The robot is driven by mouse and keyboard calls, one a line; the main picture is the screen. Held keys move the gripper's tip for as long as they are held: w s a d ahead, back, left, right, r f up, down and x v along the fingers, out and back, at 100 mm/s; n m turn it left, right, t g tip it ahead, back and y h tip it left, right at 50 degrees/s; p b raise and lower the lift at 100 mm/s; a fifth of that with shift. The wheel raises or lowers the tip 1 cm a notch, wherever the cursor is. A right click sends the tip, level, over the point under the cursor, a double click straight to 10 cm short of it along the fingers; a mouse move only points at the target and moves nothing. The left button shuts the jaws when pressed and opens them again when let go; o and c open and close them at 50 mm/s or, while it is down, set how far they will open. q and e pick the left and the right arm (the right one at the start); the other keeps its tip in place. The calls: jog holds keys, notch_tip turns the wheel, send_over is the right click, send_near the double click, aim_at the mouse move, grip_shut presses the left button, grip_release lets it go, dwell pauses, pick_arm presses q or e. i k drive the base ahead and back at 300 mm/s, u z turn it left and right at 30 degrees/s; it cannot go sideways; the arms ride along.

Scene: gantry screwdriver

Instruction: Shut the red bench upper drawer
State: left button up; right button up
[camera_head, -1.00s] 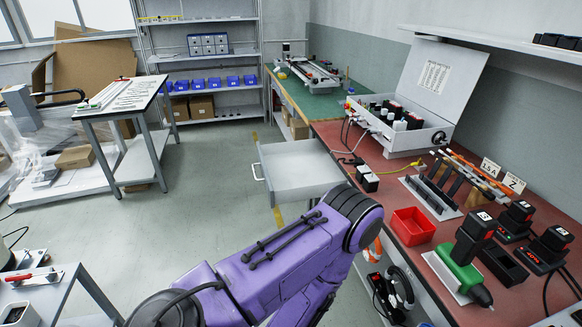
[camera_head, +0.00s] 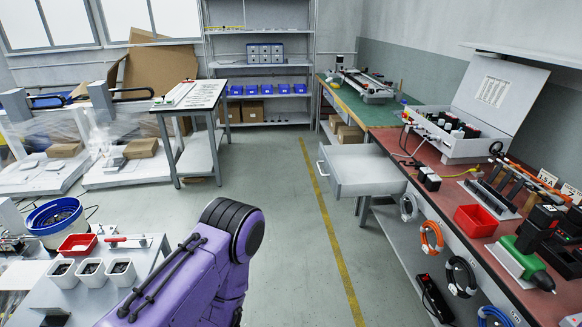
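The upper drawer (camera_head: 362,172) of the red bench is pulled out and juts into the aisle, its pale grey tray open at the top. Its front panel with a handle (camera_head: 323,168) faces left. The red bench (camera_head: 428,152) runs along the right side. One of my purple arms comes up from the bottom, left of the drawer and apart from it. Neither gripper shows in the head view.
A red bin (camera_head: 476,220), a green-based screwdriver (camera_head: 524,259) and an open grey case (camera_head: 462,135) stand on the red bench. A table with white cups (camera_head: 91,270) is at lower left. The aisle floor with a yellow line (camera_head: 325,208) is clear.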

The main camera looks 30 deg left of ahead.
aim_at(360, 170)
jog(key=u, duration=0.6)
jog(key=i, duration=0.85)
jog(key=z, duration=0.55)
jog(key=k, duration=1.1)
jog(key=u, duration=0.35)
jog(key=i, duration=1.45)
jog(key=z, duration=0.45)
